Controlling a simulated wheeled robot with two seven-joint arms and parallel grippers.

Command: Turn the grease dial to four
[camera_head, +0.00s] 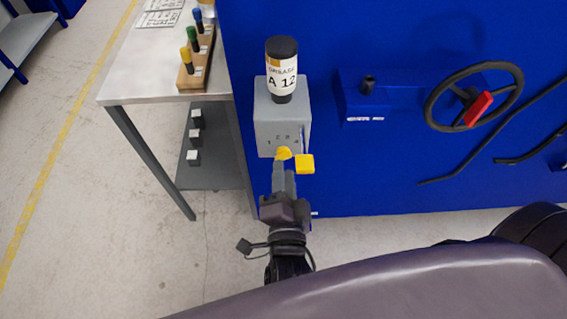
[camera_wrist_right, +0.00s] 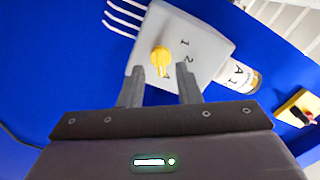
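The grease box is a grey unit (camera_head: 282,124) on the blue machine, with the digits 1 to 4 on its front. A black-capped bottle (camera_head: 282,85) labelled A 12 stands on top. The yellow dial (camera_head: 284,153) is low on the front; it also shows in the right wrist view (camera_wrist_right: 160,57), but I cannot tell which digit it points to. My right gripper (camera_head: 284,170) is in front of the dial. In the wrist view its two fingers (camera_wrist_right: 160,88) are apart, with nothing between them and the dial just beyond. My left gripper is not in view.
A yellow square piece (camera_head: 305,164) sits just right of the dial. A handwheel (camera_head: 474,96) with a red handle is on the blue machine at right. A table (camera_head: 135,75) with a wooden rack of bottles (camera_head: 196,58) stands at left.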

